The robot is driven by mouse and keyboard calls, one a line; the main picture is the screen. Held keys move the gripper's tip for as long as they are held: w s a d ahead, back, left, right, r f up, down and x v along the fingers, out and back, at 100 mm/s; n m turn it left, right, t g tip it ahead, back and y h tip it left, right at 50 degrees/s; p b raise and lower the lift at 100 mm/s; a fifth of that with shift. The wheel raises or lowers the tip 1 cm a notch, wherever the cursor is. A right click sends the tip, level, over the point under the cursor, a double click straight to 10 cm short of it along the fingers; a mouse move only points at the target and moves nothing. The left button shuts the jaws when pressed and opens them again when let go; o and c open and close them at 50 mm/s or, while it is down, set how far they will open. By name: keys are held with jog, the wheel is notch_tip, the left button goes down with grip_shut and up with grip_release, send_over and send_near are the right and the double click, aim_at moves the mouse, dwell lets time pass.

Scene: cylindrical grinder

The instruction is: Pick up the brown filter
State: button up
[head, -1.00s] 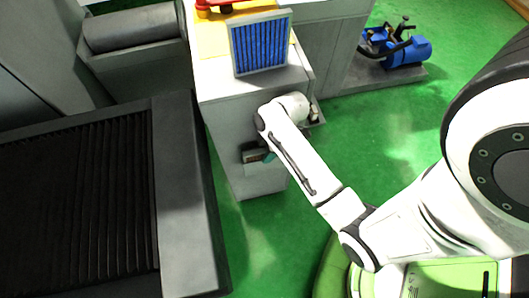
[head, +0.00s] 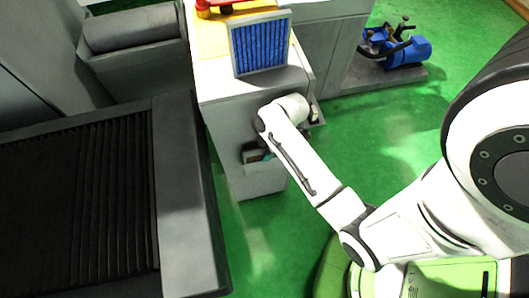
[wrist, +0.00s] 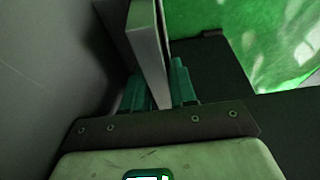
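A thin grey-framed panel (wrist: 148,48) stands edge-on between the fingers of my gripper (wrist: 160,88) in the wrist view. It looks like the filter's frame; no brown face shows. The teal fingers lie against it on both sides, and the gripper looks shut on it. In the head view my arm hides most of the gripper. A small part of a dark, pale-edged thing (head: 250,155) shows beside the wrist, at the front of the grey cabinet.
A blue filter (head: 260,46) in a grey frame stands upright on the grey cabinet (head: 225,120). A blue pump (head: 407,53) is at the back right. A large dark ribbed machine bed (head: 75,200) fills the left. Green floor (head: 255,235) is clear in front of the cabinet.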

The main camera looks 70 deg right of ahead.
grip_shut()
jog(key=shift+r, duration=0.15)
dwell(0.4)
